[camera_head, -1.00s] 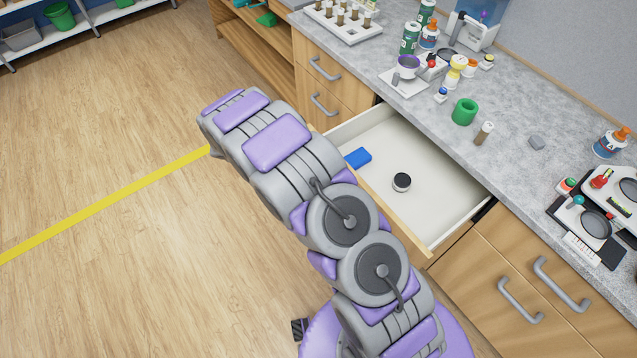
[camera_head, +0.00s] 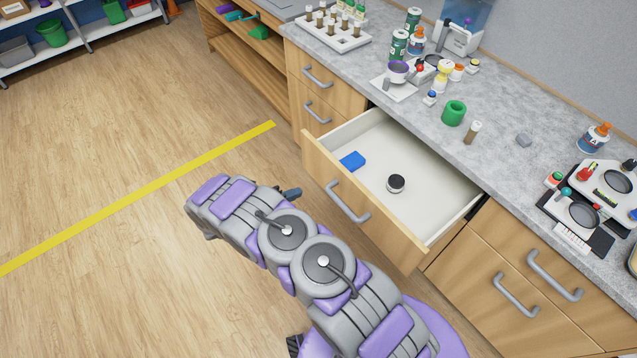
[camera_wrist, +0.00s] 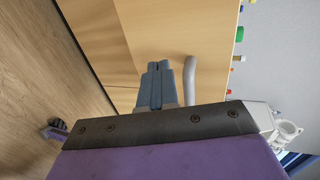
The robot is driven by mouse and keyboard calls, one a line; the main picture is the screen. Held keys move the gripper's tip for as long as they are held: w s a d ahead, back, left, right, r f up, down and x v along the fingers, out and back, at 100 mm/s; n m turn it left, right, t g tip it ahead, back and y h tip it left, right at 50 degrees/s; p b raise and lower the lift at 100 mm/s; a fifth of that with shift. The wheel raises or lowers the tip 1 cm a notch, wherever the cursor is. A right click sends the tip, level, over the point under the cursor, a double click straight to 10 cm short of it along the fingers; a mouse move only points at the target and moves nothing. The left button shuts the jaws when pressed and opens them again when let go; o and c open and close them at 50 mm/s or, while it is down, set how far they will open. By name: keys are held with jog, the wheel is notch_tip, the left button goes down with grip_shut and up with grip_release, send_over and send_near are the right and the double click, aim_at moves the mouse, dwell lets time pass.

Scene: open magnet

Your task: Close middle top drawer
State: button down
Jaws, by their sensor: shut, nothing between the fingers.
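The middle top drawer (camera_head: 318,142) is pulled out from the counter cabinet. A blue block (camera_head: 352,161) and a small round black-and-white item (camera_head: 396,183) lie inside it. Its grey bar handle (camera_head: 347,203) is on the wooden front. My gripper (camera_head: 292,193) is in front of the drawer, left of the handle in the head view. In the wrist view my gripper (camera_wrist: 159,66) has its fingers together and empty, pointing at the wooden front (camera_wrist: 190,25), beside the handle (camera_wrist: 190,80). I cannot tell whether the fingertips touch the front.
Closed drawers with handles flank the open one on both sides. The wooden floor at left, with a yellow line (camera_head: 140,195), is clear.

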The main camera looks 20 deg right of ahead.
aim_at(327, 179)
jog(key=x, duration=0.3)
jog(key=b+x, duration=0.1)
jog(key=x, duration=0.2)
jog(key=b+x, duration=0.1)
jog(key=x, duration=0.3)
jog(key=shift+d+r, duration=0.15)
jog(key=shift+r, duration=0.2)
jog(key=shift+w+d, duration=0.2)
jog(key=shift+d, duration=0.15)
jog(key=shift+d, duration=0.1)
